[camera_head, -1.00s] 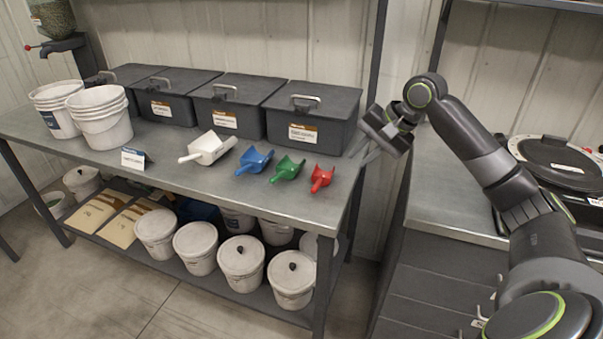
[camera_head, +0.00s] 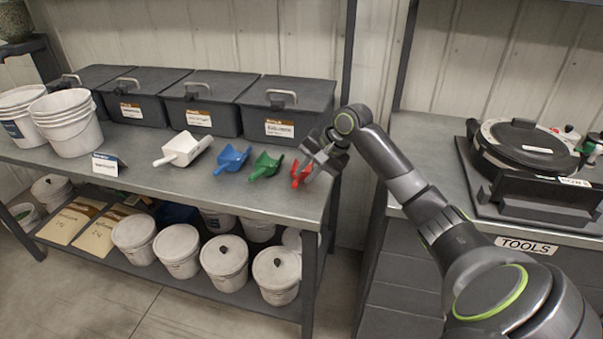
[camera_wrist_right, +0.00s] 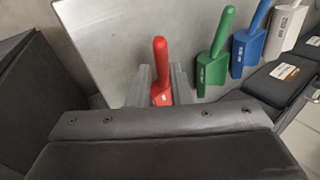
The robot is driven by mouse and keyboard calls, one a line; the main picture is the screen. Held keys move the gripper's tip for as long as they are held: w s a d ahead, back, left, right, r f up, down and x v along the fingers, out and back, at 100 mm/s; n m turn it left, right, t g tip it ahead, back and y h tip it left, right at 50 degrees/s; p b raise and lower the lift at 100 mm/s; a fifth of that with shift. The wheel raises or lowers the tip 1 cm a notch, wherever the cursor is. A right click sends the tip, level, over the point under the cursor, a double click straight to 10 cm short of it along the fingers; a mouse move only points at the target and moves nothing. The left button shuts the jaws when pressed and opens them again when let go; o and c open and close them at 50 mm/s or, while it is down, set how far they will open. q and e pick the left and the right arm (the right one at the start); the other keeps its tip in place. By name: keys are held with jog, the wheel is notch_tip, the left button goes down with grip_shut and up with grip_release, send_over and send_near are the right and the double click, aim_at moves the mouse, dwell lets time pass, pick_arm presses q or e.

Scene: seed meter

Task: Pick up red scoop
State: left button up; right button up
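The red scoop (camera_head: 299,175) lies on the metal table at the right end of a row of scoops. In the wrist view its red handle (camera_wrist_right: 161,62) points away between my two fingers, and its lower part is partly hidden by the gripper body. My right gripper (camera_head: 307,168) is at the scoop. In the wrist view the right gripper (camera_wrist_right: 162,84) is open, with one finger on each side of the scoop and small gaps showing. My left gripper is not in view.
A green scoop (camera_head: 262,166), a blue scoop (camera_head: 232,159) and a white scoop (camera_head: 181,150) lie to the left. Dark lidded bins (camera_head: 286,108) stand behind. White buckets (camera_head: 67,124) stand at the left. A tools counter (camera_head: 459,185) is at the right.

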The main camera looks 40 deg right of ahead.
aim_at(298, 180)
jog(key=x, duration=0.5)
jog(key=shift+w+f, duration=0.1)
jog(key=shift+w, duration=0.15)
grip_shut()
notch_tip(298, 180, up, 10)
jog(key=shift+d+r, duration=0.1)
jog(key=shift+c, duration=1)
grip_release()
grip_shut()
